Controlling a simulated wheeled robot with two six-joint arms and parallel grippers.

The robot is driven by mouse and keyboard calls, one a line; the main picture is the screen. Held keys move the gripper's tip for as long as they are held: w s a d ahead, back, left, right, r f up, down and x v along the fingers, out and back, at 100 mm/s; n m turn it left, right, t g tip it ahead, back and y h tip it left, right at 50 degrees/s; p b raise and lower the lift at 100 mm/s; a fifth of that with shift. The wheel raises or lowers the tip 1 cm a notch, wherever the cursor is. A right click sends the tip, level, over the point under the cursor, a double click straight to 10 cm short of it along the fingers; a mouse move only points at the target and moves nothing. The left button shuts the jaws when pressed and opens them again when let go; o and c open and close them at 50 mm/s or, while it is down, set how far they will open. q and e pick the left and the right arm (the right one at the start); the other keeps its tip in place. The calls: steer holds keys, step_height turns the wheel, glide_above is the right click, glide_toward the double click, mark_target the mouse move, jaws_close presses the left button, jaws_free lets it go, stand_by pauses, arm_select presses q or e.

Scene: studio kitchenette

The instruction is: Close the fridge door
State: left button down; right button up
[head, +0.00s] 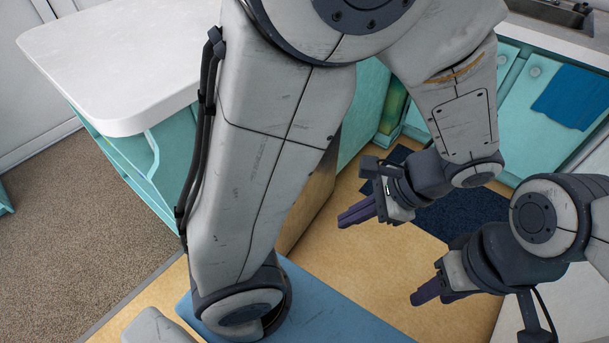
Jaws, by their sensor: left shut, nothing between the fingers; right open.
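No fridge door can be made out for certain. A plain white panel (577,302) shows at the lower right edge, partly behind my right arm, and I cannot tell whether it belongs to the fridge. My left gripper (346,217) is shut and empty, its purple fingers pointing left above the tan floor. My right gripper (421,297) is open and empty, lower and further right, close to the white panel in the picture. My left arm hides much of the middle of the view.
A white counter (120,58) with teal open shelves stands at the left. Teal cabinets (525,108) with a hanging blue towel (572,96) and a sink (553,12) line the back right. A dark blue rug (455,218) lies on the tan floor (360,268).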

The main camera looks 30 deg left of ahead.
arm_select(q)
steer(key=w+a+f+m+t+y+b, duration=0.1)
steer(key=w+a+f+m+y+b, duration=0.45)
steer(key=f, duration=0.45)
steer(key=w+a+f+m+t+y+b, duration=0.1)
steer(key=w+a+f+m+y+b, duration=0.1)
steer(key=w+a+f+y+b, duration=0.5)
steer(key=w+a+f+b, duration=0.1)
steer(key=a+f+b, duration=0.2)
steer(key=a, duration=0.7)
steer(key=shift+a+h+b, duration=0.35)
steer(key=shift+a+b, duration=0.05)
steer(key=shift+b, duration=0.05)
arm_select(e)
step_height(320, 180, down, 19)
steer(key=shift+r, duration=0.15)
arm_select(q)
steer(key=shift+r, duration=0.1)
